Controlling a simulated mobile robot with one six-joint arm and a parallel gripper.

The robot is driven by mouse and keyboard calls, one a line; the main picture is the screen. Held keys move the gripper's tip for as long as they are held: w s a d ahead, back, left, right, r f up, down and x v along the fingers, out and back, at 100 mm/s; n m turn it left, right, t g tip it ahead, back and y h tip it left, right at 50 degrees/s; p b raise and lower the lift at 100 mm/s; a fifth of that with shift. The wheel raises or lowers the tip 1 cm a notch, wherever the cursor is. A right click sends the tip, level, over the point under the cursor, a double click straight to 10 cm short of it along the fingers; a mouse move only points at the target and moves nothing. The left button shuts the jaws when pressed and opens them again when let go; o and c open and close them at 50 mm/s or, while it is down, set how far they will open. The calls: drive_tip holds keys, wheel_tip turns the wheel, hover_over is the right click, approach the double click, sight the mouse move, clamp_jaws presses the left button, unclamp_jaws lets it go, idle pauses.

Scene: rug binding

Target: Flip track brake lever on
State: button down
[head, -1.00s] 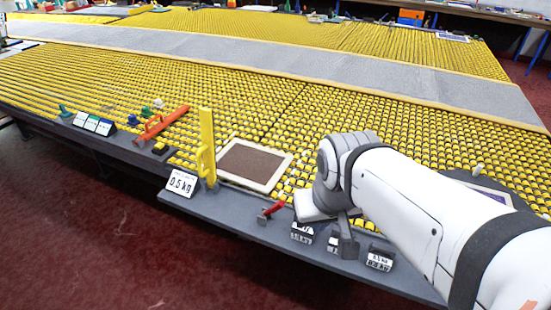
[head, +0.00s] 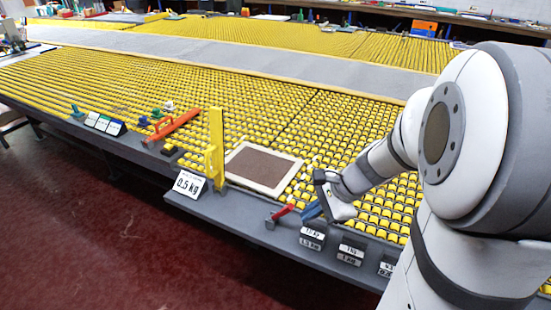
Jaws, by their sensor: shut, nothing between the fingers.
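A small lever with a red handle (head: 285,212) and a grey base stands on the dark front ledge of the roller table, just right of the yellow post. The handle leans up to the right. My gripper (head: 309,213) is close to the right of the handle, low over the ledge edge of the rollers. Its fingers look shut and empty. I cannot tell whether they touch the handle. Which lever is the track brake cannot be read from any label here.
Labelled weight blocks (head: 312,238) line the ledge to the right. An orange bar (head: 172,124) lies farther left.

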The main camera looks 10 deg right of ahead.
sight(282, 213)
drive_tip(key=w+d+f+m+t, duration=0.1)
drive_tip(key=w+d+f+m, duration=0.1)
drive_tip(key=m, duration=0.1)
drive_tip(key=w+d+f+m+t+y, duration=0.1)
drive_tip(key=w+d+f+m, duration=0.1)
drive_tip(key=m, duration=0.1)
drive_tip(key=w+d+f+m+t+b, duration=0.1)
drive_tip(key=w+d+f+m, duration=0.1)
drive_tip(key=m, duration=0.1)
drive_tip(key=shift+w+d+f+y, duration=0.15)
drive_tip(key=shift+w+d+y, duration=0.05)
drive_tip(key=shift+d+y, duration=0.1)
drive_tip(key=x, duration=1)
